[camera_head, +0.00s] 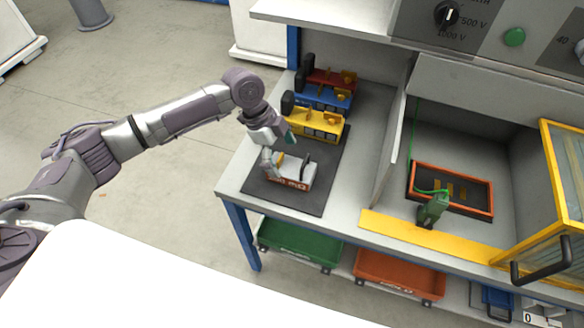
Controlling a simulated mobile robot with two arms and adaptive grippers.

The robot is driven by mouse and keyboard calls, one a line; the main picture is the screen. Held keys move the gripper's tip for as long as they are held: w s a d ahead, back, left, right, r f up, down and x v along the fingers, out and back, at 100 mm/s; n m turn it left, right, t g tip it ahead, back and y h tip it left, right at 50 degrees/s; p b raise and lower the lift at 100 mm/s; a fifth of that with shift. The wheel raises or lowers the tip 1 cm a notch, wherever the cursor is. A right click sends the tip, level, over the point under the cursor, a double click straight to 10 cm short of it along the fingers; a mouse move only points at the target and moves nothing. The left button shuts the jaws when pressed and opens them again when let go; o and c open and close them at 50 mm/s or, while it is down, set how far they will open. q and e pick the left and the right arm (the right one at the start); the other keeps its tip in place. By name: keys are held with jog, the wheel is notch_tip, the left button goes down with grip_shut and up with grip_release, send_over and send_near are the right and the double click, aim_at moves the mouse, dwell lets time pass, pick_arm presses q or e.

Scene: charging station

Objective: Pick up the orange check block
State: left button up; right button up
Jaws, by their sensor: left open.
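A small block with a pale top and an orange front face with white lettering (294,184) sits at the near part of a dark mat (312,203) on the bench. It looks like the orange check block. My left gripper (279,151) reaches in from the left and is open at the block's left and far side. One finger hangs by the block's left end and the other is farther back. I cannot tell whether either touches it. The gripper partly covers the block. My right gripper is out of view.
A yellow block (315,126), a blue one (322,98) and a red one (328,78) stand in a row behind. To the right, a bay holds an orange-framed tray (455,205) and a green tool (432,211), beside an open yellow-framed door (551,190).

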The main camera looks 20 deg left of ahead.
aim_at(291, 167)
pick_arm(q)
jog(key=shift+p+x, duration=0.35)
jog(key=shift+x, duration=0.65)
jog(key=x, duration=0.3)
jog(key=shift+w+f+p, duration=0.25)
jog(key=shift+w+p, duration=0.1)
jog(key=shift+d+f, duration=0.1)
jog(key=shift+f, duration=0.1)
jog(key=c, duration=0.7)
jog(key=shift+r, duration=0.1)
jog(key=c, duration=0.7)
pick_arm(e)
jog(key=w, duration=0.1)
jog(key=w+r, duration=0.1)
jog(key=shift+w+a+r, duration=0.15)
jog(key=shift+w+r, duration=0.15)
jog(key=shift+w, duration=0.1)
